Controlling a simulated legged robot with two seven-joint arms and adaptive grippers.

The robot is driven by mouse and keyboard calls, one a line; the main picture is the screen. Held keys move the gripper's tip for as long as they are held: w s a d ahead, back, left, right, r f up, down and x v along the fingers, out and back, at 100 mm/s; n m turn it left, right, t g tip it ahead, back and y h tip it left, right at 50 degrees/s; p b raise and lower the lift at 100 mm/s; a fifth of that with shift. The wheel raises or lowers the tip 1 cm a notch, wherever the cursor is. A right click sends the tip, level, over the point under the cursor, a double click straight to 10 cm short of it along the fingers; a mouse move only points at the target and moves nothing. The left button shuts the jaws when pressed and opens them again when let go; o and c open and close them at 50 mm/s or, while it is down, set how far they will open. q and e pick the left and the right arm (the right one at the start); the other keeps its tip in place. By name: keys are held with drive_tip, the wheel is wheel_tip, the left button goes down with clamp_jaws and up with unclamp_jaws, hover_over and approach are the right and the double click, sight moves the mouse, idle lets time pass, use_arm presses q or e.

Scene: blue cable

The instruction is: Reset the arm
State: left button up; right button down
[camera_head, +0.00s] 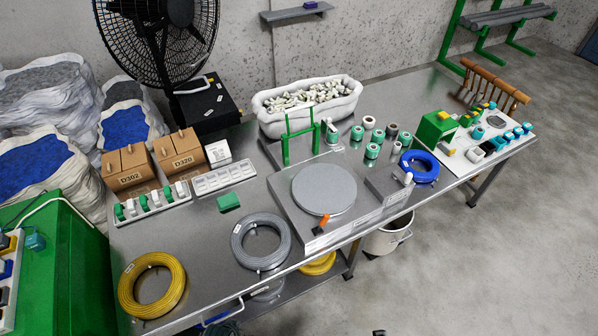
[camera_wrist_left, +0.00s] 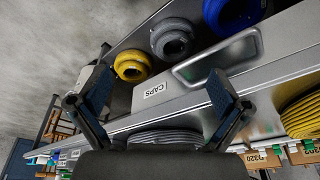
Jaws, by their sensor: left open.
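A blue cable coil (camera_head: 419,167) lies on the metal table toward its right end, beside the green-and-white workstation. Another blue coil (camera_wrist_left: 232,12) shows at the top of the left wrist view, on the lower shelf. My left gripper (camera_wrist_left: 158,84) is open, its two dark fingers spread with nothing between them. It faces the table's front side, where a "CAPS" label (camera_wrist_left: 153,89) and a drawer handle show. Neither gripper is clearly visible in the head view; a tiny dark tip at its bottom edge cannot be identified.
The metal table (camera_head: 205,250) carries a yellow coil (camera_head: 152,285), a grey coil (camera_head: 261,242), a round grey plate (camera_head: 323,188), cartons (camera_head: 127,168) and several spools. A white bucket (camera_head: 388,238) stands below. A green cabinet (camera_head: 75,270) is at left. The right-hand floor is clear.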

use_arm(q)
drive_tip(key=s+f+b, duration=0.1)
drive_tip(key=s+f, duration=0.2)
drive_tip(key=f, duration=1)
drive_tip(key=s+f+g+b, duration=0.1)
drive_tip(key=s+f+b, duration=0.1)
drive_tip(key=f, duration=1.1)
drive_tip(key=shift+s+a+f, duration=0.2)
drive_tip(key=shift+s+f, duration=0.1)
drive_tip(key=shift+s, duration=0.2)
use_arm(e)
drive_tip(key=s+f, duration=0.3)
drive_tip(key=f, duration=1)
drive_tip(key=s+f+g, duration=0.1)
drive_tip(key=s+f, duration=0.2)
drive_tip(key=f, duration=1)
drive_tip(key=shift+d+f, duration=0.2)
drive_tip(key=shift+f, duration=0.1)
